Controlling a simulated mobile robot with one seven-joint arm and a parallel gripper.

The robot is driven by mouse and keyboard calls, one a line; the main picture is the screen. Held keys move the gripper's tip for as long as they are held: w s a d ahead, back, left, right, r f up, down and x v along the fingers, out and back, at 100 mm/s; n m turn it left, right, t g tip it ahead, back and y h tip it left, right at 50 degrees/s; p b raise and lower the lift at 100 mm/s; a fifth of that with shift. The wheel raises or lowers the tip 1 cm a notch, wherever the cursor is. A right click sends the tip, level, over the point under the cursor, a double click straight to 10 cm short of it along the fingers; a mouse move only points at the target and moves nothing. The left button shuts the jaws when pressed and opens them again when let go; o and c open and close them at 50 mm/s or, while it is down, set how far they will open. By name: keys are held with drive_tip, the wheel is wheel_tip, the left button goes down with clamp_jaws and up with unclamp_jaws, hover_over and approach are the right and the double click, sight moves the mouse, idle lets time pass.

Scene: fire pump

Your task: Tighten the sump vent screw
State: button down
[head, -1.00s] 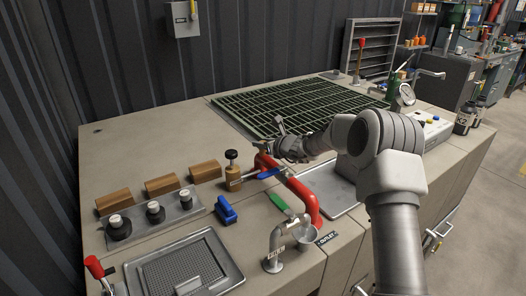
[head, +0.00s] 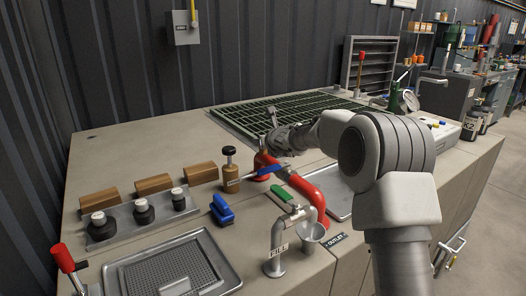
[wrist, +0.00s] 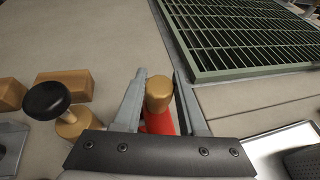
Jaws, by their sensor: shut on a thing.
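A round brass screw head (wrist: 158,92) tops a red pipe fitting in the wrist view; I take it for the sump vent screw, though no label shows. My gripper (wrist: 160,76) has one finger on each side of it and is shut on it. In the head view my gripper (head: 269,142) is at the upper end of the red pipe (head: 310,190), and my wrist hides the screw there. The screw stands upright on the fitting.
A brass fitting with a black knob (wrist: 47,99) stands close left of my gripper; it also shows in the head view (head: 229,168). A green grating (head: 290,112) lies behind. Wooden blocks (head: 153,185) sit left.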

drive_tip(key=b, duration=0.2)
drive_tip(key=shift+m+h+b, duration=0.3)
drive_tip(key=shift+m, duration=0.1)
drive_tip(key=shift+r+t, duration=0.15)
drive_tip(key=shift+t, duration=0.15)
drive_tip(key=shift+c, duration=2.3)
unclamp_jaws()
drive_tip(key=shift+s, duration=0.1)
drive_tip(key=v, duration=1.7)
drive_tip(key=shift+s+a+r, duration=0.1)
